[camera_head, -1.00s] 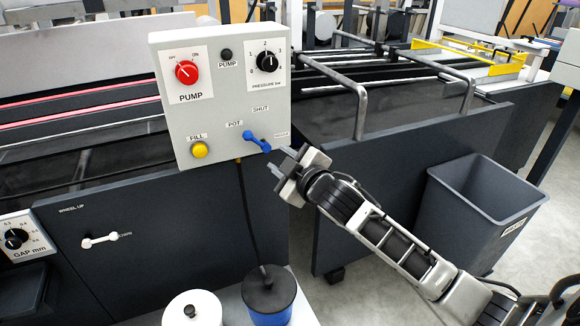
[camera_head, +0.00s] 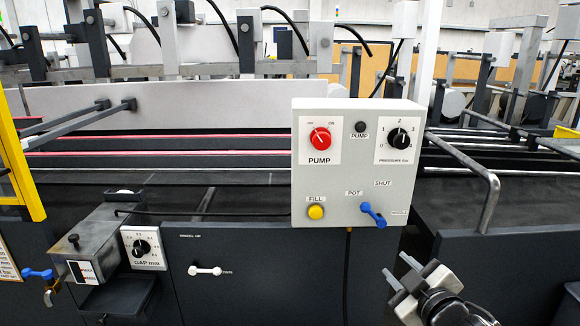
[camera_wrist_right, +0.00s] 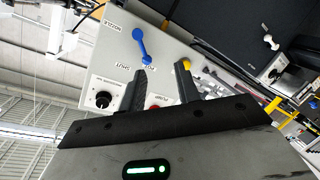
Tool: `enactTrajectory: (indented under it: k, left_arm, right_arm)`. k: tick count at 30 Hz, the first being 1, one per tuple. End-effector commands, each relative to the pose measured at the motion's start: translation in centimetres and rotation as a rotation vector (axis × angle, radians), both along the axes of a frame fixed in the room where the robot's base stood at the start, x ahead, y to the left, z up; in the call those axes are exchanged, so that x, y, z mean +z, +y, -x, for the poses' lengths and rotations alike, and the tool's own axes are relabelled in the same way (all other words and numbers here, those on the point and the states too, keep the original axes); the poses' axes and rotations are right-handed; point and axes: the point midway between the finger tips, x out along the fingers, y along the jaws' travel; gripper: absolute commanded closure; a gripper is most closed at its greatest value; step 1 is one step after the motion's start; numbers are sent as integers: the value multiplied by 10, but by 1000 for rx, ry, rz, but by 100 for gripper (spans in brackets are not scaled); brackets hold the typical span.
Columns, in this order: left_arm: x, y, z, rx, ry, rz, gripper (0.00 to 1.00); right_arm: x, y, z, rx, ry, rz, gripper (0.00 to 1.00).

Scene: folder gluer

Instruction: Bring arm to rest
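My right gripper (camera_head: 397,270) is at the bottom right of the head view, below and apart from the grey control box (camera_head: 345,222). Its two fingers stand apart with nothing between them. In the right wrist view the open fingers (camera_wrist_right: 161,75) point towards the box's face. The blue lever (camera_head: 373,214) on the box is tilted, its upper-left end near the POT label. It also shows in the right wrist view (camera_wrist_right: 140,42), clear of the fingers. My left gripper is in neither current view.
The box carries a red PUMP knob (camera_head: 319,138), a black pressure knob (camera_head: 398,137) and a yellow FILL button (camera_head: 316,212). A bent metal rail (camera_head: 490,195) stands right of the box. A GAP dial (camera_head: 141,248) and white handle (camera_head: 205,270) are at the lower left.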

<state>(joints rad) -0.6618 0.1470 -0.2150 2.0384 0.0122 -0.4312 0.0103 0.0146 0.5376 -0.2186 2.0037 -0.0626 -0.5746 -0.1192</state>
Motion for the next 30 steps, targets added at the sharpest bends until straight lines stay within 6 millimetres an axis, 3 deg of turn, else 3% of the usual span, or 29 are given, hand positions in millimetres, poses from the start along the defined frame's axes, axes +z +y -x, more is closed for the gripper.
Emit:
enactTrajectory:
  k: [1, 6, 9, 12, 15, 18, 30]
  left_arm:
    - [0, 0, -1, -1, -2, 0, 64]
    - [2, 0, -3, 0, -7, 0, 64]
    - [2, 0, -3, -1, -9, -1, 64]
    - [1, 0, -3, -1, -8, -1, 64]
    - [1, 0, -3, -1, -8, -1, 64]
    - [1, 0, -3, -1, -7, -1, 64]
    - [-2, 0, 2, 0, 6, -1, 64]
  right_arm:
    - [-29, 12, 16, 7, 58, -55, 68]
    - [-117, 52, 88, -5, 255, -277, 68]
    - [-156, 74, 137, -36, 364, -407, 68]
    - [-182, 90, 178, -77, 451, -511, 68]
    - [-197, 100, 207, -113, 506, -579, 68]
    - [-203, 104, 220, -131, 531, -613, 68]
    - [-204, 105, 223, -134, 535, -618, 68]
